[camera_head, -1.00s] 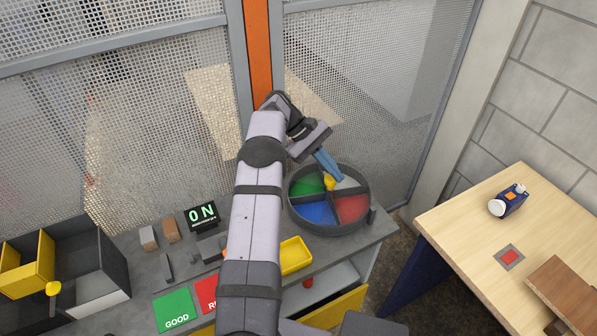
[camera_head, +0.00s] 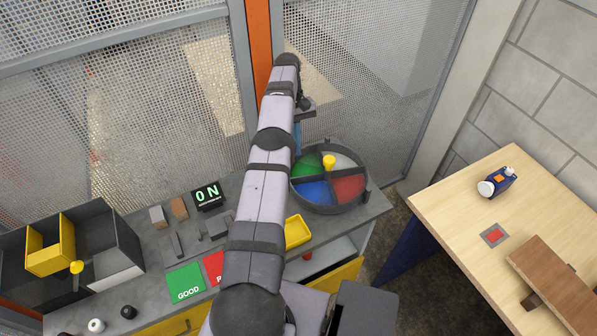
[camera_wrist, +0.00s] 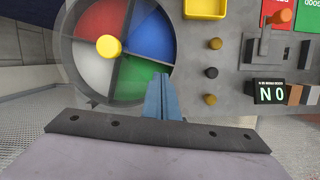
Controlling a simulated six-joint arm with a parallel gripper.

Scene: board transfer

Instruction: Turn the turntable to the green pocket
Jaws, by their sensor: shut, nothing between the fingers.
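The turntable (camera_head: 366,186) is a round grey dish with green (camera_head: 308,163), white (camera_head: 350,160), red (camera_head: 349,187) and blue (camera_head: 314,191) pockets, split by dark dividers. A yellow knob (camera_head: 329,161) stands at its centre. In the wrist view, the green pocket (camera_wrist: 133,80) is at lower right of the knob (camera_wrist: 108,47), with blue (camera_wrist: 152,35) above it. My gripper (camera_wrist: 160,78) is shut and empty, its blue fingers overlapping the dish's edge beside the green pocket. In the head view, my arm partly hides it at the dish's left. I cannot tell whether the fingers touch the dish.
A yellow tray (camera_head: 297,232) lies in front of the turntable. A display reading "0 N" (camera_head: 208,195) and small blocks stand left of my arm. A mesh fence (camera_head: 150,130) rises close behind. A wooden table (camera_head: 450,205) is at right.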

